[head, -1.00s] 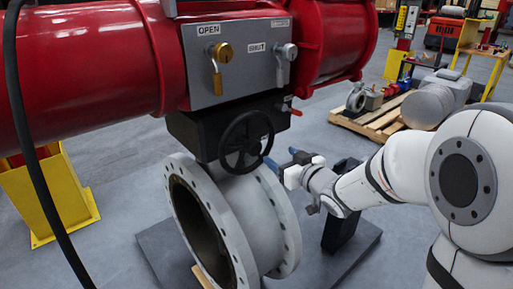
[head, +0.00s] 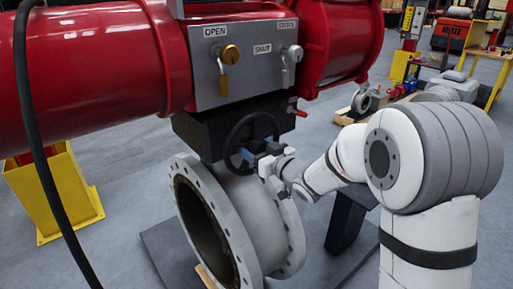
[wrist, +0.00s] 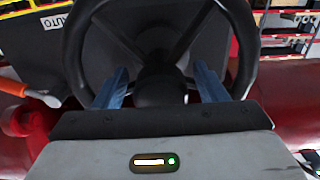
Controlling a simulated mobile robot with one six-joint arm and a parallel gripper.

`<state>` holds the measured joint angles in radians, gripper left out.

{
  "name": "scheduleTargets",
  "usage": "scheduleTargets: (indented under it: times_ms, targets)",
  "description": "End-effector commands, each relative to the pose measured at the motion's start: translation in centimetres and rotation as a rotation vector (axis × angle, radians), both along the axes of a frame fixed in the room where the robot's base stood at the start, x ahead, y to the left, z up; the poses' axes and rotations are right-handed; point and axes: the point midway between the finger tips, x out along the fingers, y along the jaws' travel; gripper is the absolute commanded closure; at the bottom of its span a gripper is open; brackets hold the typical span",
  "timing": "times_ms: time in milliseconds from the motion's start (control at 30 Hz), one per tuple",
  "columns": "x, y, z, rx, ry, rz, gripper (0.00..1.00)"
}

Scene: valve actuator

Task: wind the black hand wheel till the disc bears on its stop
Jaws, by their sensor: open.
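The black hand wheel (head: 250,116) is on the dark gearbox (head: 203,136) above the grey flanged valve body (head: 275,205) in the head view. In the wrist view the wheel (wrist: 157,78) fills the upper middle, with its hub and spokes facing me. My gripper (head: 247,156) is at the lower part of the wheel. Its two blue fingers (wrist: 160,87) stand wide apart, one either side of the hub and just inside the rim's outline. I cannot tell whether they touch it. The bore (head: 198,215) is dark; the disc and its stop cannot be made out.
A black hose (head: 40,160) runs down the left.

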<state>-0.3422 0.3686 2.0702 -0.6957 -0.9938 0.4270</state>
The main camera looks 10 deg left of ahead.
Motion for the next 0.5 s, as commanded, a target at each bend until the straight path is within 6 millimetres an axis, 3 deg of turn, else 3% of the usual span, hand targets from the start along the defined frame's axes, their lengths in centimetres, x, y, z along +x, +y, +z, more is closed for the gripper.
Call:
scheduleTargets:
  times_ms: [167, 500]
  targets:
    - [-0.01, -0.01, 0.0, 0.0, 0.0, 0.0, 0.36]
    - [-0.02, -0.03, 0.01, 0.0, 0.0, 0.0, 0.64]
